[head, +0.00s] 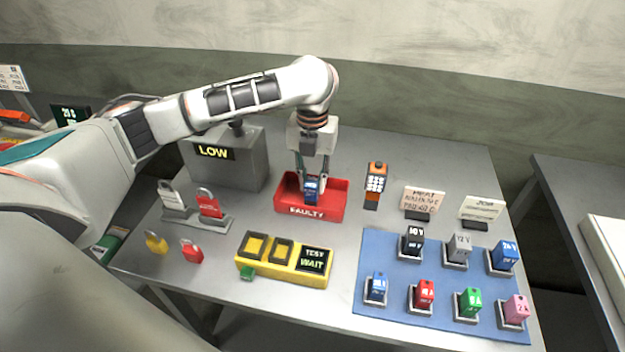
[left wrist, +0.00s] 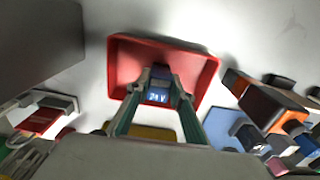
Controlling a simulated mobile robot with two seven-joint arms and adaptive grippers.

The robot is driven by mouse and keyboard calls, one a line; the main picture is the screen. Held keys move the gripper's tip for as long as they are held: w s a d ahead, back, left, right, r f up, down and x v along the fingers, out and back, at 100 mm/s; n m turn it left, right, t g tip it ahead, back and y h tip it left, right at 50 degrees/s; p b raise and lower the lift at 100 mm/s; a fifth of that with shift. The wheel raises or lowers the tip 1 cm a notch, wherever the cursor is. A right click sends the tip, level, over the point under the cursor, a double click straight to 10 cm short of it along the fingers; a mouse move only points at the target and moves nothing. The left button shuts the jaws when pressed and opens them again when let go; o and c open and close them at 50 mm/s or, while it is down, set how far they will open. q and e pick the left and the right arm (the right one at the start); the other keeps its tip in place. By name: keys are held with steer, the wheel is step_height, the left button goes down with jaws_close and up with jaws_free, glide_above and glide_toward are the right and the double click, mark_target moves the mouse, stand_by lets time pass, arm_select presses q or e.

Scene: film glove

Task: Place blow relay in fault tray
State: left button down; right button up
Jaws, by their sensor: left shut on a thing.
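The fault tray is a red open tray (head: 333,207) marked FAULTY, standing at the middle of the table; it also shows in the left wrist view (left wrist: 203,73). My left gripper (head: 311,186) points down into the tray. It is shut on a blue relay (head: 311,193), whose label reads 24 V in the left wrist view (left wrist: 158,97). The relay is within the tray's outline, and I cannot tell whether it touches the tray floor. My right gripper is not in view.
A grey box (head: 228,165) with a LOW display stands left of the tray. An orange handheld device (head: 375,185) stands right of it. A yellow test block (head: 283,262) lies in front. A blue mat (head: 380,248) at right bears several coloured relays in sockets. Padlocks are at left.

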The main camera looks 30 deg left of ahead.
mark_target(313, 180)
arm_select(q)
steer(key=shift+f, duration=0.1)
steer(key=c, duration=1.8)
jaws_free()
step_height(313, 180, up, 12)
steer(key=shift+r, duration=0.15)
